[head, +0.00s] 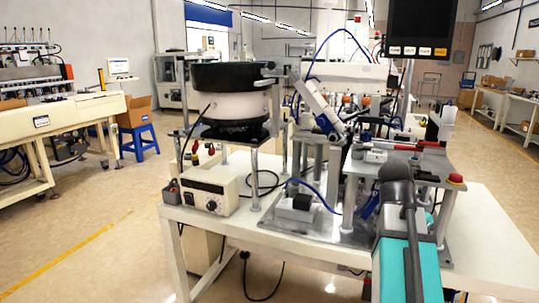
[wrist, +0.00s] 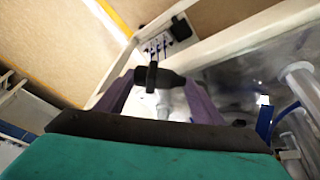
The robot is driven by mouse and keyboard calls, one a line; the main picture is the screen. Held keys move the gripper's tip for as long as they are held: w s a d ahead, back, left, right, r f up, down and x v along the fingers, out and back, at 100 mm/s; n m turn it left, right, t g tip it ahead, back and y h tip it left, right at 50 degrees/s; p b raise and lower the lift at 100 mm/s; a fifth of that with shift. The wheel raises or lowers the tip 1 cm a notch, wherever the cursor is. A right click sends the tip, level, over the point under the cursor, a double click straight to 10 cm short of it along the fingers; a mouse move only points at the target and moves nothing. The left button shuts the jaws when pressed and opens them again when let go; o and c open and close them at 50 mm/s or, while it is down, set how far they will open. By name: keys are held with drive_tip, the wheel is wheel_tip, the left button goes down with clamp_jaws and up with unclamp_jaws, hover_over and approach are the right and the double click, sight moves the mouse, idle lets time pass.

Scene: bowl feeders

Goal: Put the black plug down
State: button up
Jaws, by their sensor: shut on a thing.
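The black plug (wrist: 152,76) shows in the wrist view, a short dark piece lying crosswise between the two purple fingers of my gripper (wrist: 161,79). The fingers are shut on it from both sides. It is in front of a pale table edge and frame, and I cannot tell how far above them it is. In the head view my arm reaches in from the bottom right over the machine table, and its dark links hide the gripper and the plug.
The white machine table (head: 277,229) carries a black bowl feeder (head: 228,75), a control box (head: 208,190) and a metal fixture with rods and blue tubes. A monitor (head: 420,28) hangs at upper right. Open floor lies left of the table.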

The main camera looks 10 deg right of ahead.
drive_tip(key=w+a+n+t+y, duration=0.1)
drive_tip(key=w+a+n, duration=0.35)
drive_tip(key=a, duration=0.55)
drive_tip(key=w+a+n+t, duration=0.25)
drive_tip(key=w+a, duration=0.35)
drive_tip(key=a, duration=0.5)
drive_tip(key=w+a+n+t+y, duration=0.1)
drive_tip(key=w+a+n, duration=0.4)
drive_tip(key=a, duration=0.5)
drive_tip(key=w+a+r+n+y+p, duration=0.1)
drive_tip(key=w+r+n+p, duration=0.2)
drive_tip(key=r+p, duration=0.4)
drive_tip(key=w+p, duration=0.1)
drive_tip(key=p, duration=0.5)
drive_tip(key=shift+w+r, duration=0.2)
drive_tip(key=shift+w, duration=0.15)
drive_tip(key=s+f, duration=0.5)
drive_tip(key=f, duration=0.1)
drive_tip(key=shift+f, duration=0.35)
drive_tip(key=shift+s+a, duration=0.1)
drive_tip(key=shift+a, duration=0.05)
